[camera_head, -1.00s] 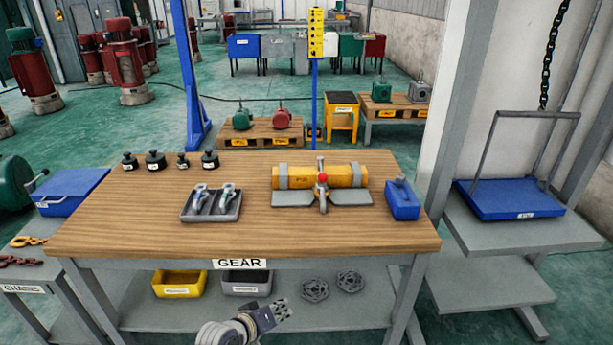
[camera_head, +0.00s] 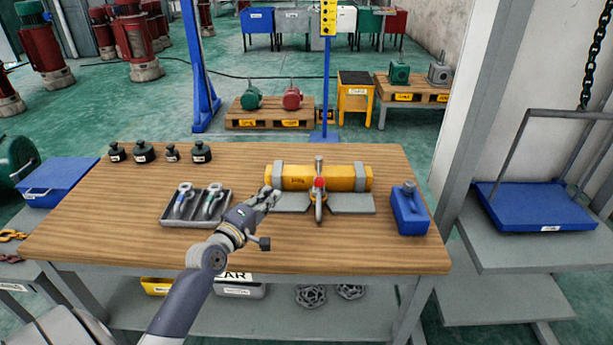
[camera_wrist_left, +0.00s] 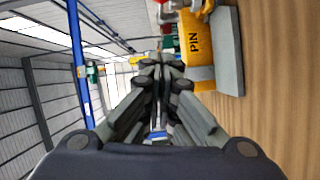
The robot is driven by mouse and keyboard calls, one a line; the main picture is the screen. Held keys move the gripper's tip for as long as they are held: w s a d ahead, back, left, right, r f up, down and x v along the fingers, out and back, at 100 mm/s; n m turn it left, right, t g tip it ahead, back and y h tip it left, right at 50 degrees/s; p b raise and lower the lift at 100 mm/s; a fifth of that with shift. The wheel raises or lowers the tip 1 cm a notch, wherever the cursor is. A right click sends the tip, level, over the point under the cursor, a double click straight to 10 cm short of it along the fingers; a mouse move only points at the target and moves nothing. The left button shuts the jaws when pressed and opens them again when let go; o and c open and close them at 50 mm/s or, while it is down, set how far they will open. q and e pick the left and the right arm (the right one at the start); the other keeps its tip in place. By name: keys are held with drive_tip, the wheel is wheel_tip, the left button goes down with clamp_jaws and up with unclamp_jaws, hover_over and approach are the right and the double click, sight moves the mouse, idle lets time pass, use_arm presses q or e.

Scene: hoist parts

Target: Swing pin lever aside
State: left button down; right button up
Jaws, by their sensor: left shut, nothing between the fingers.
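The pin lever (camera_head: 318,205) is a grey lever with a red knob, standing at the middle front of a yellow cylinder (camera_head: 345,179). The cylinder is held by grey bands over grey base plates (camera_head: 352,204) on the wooden table. My left gripper (camera_head: 272,194) is shut and empty, just left of the lever and near the left base plate; a gap shows between it and the lever. In the left wrist view the shut fingers (camera_wrist_left: 163,70) point ahead, with the yellow cylinder marked PIN (camera_wrist_left: 196,42) to their right. My right gripper is not in view.
A grey tray (camera_head: 167,219) with two shackles lies left of my left gripper. A blue container (camera_head: 409,213) stands right of the fixture. Several dark weights (camera_head: 144,152) stand at the table's back left. The wooden table (camera_head: 350,252) is clear in front of the fixture.

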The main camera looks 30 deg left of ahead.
use_arm(q)
drive_tip(key=s, duration=0.1)
drive_tip(key=p, duration=0.2)
approach(319, 170)
drive_tip(key=shift+w+a, duration=0.95)
drive_tip(key=shift+a, duration=0.25)
drive_tip(key=shift+f, duration=0.1)
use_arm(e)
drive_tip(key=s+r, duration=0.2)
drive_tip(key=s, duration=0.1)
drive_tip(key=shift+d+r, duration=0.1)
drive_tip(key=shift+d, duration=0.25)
use_arm(q)
drive_tip(key=shift+a, duration=0.1)
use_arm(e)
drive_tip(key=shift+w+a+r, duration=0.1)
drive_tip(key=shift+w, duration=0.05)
use_arm(q)
drive_tip(key=shift+p, duration=0.35)
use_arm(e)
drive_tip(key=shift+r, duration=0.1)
use_arm(q)
drive_tip(key=shift+w+d, duration=0.1)
drive_tip(key=shift+d, duration=0.2)
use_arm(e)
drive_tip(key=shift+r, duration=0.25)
